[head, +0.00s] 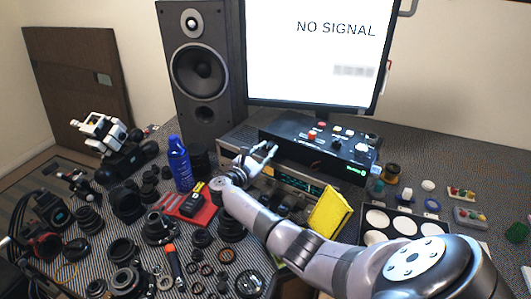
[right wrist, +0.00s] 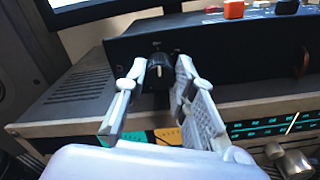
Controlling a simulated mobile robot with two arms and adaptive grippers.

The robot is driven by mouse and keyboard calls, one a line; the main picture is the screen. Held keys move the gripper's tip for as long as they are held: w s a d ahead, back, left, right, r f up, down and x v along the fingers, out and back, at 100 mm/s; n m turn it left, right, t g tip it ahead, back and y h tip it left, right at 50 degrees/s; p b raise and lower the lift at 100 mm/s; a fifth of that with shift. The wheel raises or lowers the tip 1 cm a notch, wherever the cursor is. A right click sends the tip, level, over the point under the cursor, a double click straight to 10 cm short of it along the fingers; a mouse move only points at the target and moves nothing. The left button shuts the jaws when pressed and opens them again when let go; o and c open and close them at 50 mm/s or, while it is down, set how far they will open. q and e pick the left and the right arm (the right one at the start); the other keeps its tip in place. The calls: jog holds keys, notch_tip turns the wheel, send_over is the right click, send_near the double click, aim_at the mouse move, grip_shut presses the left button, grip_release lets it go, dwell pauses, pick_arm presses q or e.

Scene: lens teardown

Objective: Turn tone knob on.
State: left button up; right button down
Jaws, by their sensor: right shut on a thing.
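The tone knob (right wrist: 159,73) is a black round knob with a white pointer line, on the front face of a black box (right wrist: 225,40), in the right wrist view. My right gripper (right wrist: 158,75) has one finger on each side of the knob and is shut on it. The pointer line looks roughly upright. In the head view my right gripper (head: 270,151) is at the left end of the black box (head: 310,148), and the knob is too small to make out.
The black box rests on a grey receiver (head: 233,142) with a lit dial, below a monitor (head: 315,50) reading "NO SIGNAL". A speaker (head: 200,70) stands at left.

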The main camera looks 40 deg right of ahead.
jog(key=m+b, duration=0.1)
jog(key=m, duration=0.1)
jog(key=m+b, duration=0.4)
jog(key=shift+f, duration=0.3)
jog(key=m+b, duration=0.3)
jog(key=shift+r+m+b, duration=0.15)
jog(key=shift+m+b, duration=0.5)
jog(key=shift+m, duration=0.15)
jog(key=c, duration=1.3)
grip_release()
jog(key=shift+c, duration=0.2)
